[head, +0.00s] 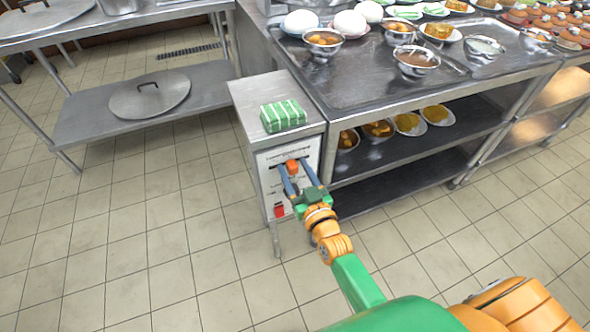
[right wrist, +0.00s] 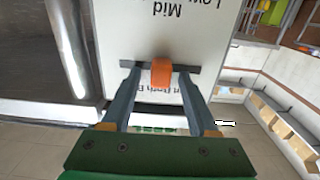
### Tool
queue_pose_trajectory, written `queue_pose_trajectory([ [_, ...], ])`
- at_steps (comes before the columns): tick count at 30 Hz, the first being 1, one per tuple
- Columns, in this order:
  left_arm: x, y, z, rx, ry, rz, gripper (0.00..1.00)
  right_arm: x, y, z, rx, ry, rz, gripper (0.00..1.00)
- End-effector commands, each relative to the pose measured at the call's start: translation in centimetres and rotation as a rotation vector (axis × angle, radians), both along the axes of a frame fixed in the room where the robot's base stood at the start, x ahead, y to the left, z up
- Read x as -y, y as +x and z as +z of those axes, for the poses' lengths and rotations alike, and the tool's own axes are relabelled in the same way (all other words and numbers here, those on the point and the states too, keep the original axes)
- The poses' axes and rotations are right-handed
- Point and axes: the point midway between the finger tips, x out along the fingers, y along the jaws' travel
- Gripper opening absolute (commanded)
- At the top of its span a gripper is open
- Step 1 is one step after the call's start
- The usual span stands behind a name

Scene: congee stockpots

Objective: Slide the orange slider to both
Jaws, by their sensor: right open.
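The orange slider (head: 292,166) sits in a dark horizontal slot on the white front panel (head: 297,207) of a narrow metal cabinet. In the right wrist view the slider (right wrist: 161,73) is near the middle of its slot (right wrist: 185,68). My right gripper (head: 300,176) is open. Its two fingers reach toward the panel, one on each side of the slider, with gaps between; it also shows in the right wrist view (right wrist: 160,85). Panel lettering is partly visible, including "Mid" and "Low"; the rest is too small or covered. My left gripper is not in view.
A red switch (head: 279,210) is low on the same panel. A green striped box (head: 283,115) lies on the cabinet top. A steel counter (head: 400,70) with bowls and plates stands to the right. A shelf with a lid (head: 150,95) is at left. The tiled floor in front is clear.

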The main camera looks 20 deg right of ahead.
Motion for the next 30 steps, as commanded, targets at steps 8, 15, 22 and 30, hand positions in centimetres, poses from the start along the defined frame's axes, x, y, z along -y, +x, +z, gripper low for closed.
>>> queue_pose_trajectory([
  [8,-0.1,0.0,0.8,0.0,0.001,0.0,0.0,0.2,-3.8,0.0,-0.005,0.0,0.0,0.6],
  [15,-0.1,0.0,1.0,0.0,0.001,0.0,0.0,0.3,-7.1,0.0,-0.001,0.0,0.0,0.6],
  [22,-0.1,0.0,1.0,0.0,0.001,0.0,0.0,0.3,-7.1,0.0,0.0,0.001,0.0,0.6],
  [30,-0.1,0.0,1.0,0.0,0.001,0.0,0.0,-0.1,-7.6,-2.9,-0.084,-0.005,0.017,0.6],
])
